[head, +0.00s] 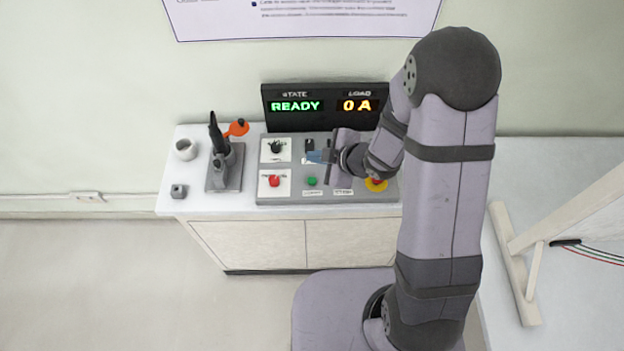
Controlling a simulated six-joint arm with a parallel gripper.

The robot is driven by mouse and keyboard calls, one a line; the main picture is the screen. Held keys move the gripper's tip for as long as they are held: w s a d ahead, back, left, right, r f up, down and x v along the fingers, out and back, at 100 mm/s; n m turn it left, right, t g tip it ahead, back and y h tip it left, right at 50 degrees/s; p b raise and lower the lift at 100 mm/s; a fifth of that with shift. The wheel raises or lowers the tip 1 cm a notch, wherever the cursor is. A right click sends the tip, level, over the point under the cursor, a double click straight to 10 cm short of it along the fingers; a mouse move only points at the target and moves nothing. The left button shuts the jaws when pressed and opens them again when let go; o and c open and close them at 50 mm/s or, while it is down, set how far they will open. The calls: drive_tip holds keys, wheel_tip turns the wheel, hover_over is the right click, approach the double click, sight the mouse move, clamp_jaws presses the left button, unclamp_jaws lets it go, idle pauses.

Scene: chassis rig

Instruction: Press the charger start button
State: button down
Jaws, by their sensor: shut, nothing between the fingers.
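A control panel (263,199) lies on the white cabinet. A small green button (312,181) sits at its front middle, with a white label below it that is too small to read surely. My gripper (313,157) is shut and empty, reaching in from the right over the panel. Its fingertips are behind the green button in the picture, near a dark switch (309,144). I cannot tell how high they are above the panel. The display (325,106) behind the panel reads STATE READY and LOAD 0 A.
A red button (274,181) and a black knob (276,146) sit on white plates at the panel's left. A red stop button on yellow (376,185) is at its right, partly under my arm. A black-handled tool on a stand (222,170) and a white cup (186,149) stand left.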

drive_tip(key=b, duration=0.8)
hover_over(315, 184)
drive_tip(key=shift+f, duration=4.3)
drive_tip(key=shift+f, duration=0.1)
drive_tip(key=shift+f, duration=0.3)
drive_tip(key=shift+f+b, duration=0.45)
drive_tip(key=shift+b, duration=0.1)
drive_tip(key=shift+r, duration=0.1)
drive_tip(key=shift+r+p, duration=0.8)
wheel_tip(315, 184, up, 5)
drive_tip(key=p, duration=0.4)
